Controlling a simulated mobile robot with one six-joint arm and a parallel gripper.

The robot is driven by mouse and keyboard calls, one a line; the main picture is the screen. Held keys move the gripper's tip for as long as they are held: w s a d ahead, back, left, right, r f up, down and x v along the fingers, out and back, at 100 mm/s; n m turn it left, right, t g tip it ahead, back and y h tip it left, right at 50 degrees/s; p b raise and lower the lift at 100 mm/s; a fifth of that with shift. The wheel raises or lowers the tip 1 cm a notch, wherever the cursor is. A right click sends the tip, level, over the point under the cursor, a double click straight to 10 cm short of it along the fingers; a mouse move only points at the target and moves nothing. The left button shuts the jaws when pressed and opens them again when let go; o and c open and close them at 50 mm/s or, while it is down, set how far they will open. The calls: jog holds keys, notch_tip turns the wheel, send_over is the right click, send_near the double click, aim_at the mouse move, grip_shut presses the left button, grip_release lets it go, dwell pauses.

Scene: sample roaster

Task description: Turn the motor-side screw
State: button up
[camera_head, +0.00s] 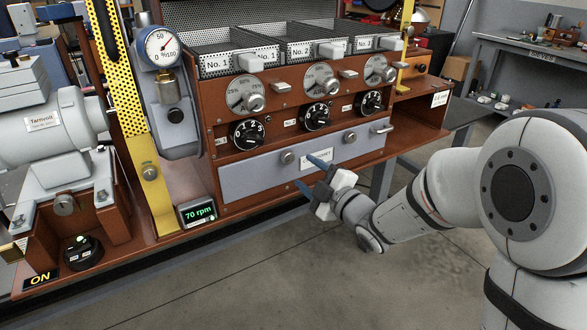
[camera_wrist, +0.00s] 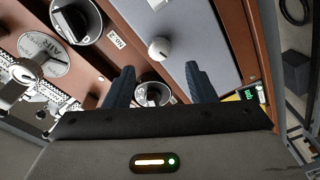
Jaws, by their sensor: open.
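A grey panel (camera_head: 245,170) at the front of the wooden cabinet carries two round metal screws. The motor-side screw (camera_head: 287,157) is the left one, nearer the grey motor (camera_head: 60,125). The other screw (camera_head: 349,137) is to its right. My gripper (camera_head: 311,174) is in front of the panel, low and to the right of the motor-side screw. Its blue fingers are apart with nothing between them. In the wrist view my gripper (camera_wrist: 158,72) shows both fingers, and the pale screw head (camera_wrist: 161,49) appears just beyond the gap between their tips. Contact is not visible.
Black dials (camera_head: 249,133) and metal-knobbed gauges (camera_head: 245,94) line the cabinet above the panel. A handle (camera_head: 381,128) sticks out at the panel's right. A 70 rpm display (camera_head: 197,211) stands low on the left beside a yellow upright (camera_head: 152,190). The floor in front is clear.

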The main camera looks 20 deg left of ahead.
aim_at(290, 159)
jog(key=x, duration=0.7)
jog(key=shift+d+b, duration=0.1)
jog(key=shift+b, duration=0.3)
jog(key=shift+c, duration=0.4)
jog(key=c, duration=0.9)
